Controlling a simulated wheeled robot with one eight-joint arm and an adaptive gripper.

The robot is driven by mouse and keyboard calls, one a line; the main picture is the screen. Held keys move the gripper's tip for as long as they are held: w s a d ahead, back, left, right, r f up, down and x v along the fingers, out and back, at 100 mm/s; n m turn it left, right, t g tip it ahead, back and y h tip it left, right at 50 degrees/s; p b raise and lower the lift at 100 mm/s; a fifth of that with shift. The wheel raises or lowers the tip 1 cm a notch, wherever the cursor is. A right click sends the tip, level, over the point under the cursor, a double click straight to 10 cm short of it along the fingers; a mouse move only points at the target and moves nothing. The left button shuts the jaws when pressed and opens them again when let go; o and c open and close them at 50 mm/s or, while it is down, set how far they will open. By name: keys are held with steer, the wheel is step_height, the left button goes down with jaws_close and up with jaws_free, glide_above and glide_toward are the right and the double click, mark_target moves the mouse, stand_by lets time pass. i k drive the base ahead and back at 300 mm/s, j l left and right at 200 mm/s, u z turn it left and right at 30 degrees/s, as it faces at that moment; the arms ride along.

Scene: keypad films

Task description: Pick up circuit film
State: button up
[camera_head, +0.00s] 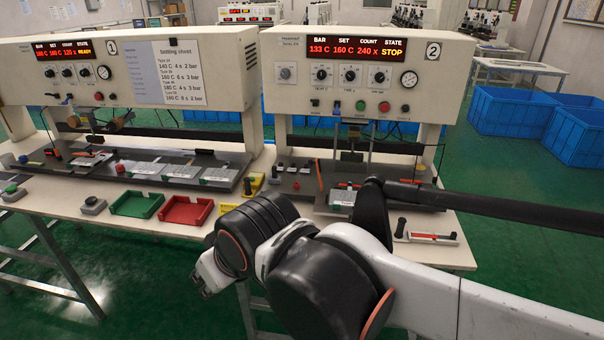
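No piece can be clearly told as the circuit film at this size. Flat silvery plates with green edges (181,171) lie in a row on the dark bed of press 1, and a similar plate (342,198) lies on the bed of press 2. A white strip holder with a red band (432,238) lies at the table's right front. My arm reaches in from the lower right, and its white end with my gripper (208,277) hangs in front of the table edge, left of centre. The fingers are too small and turned away to show their opening.
Press 1 (150,48) and press 2 (368,47) stand on the white table; press 2's display reads STOP. A green tray (137,204) and a red tray (186,211) sit at the front edge. Blue crates (512,112) stand on the green floor at right.

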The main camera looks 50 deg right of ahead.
mark_target(338, 198)
steer(key=i+j+z, duration=0.1)
steer(key=i+j, duration=0.25)
steer(key=i+j+z, duration=0.15)
steer(key=i+j, duration=0.15)
steer(key=j, duration=0.15)
steer(key=i+j+z, duration=0.1)
steer(key=i+j, duration=0.2)
steer(key=j, duration=0.2)
steer(key=z, duration=2.05)
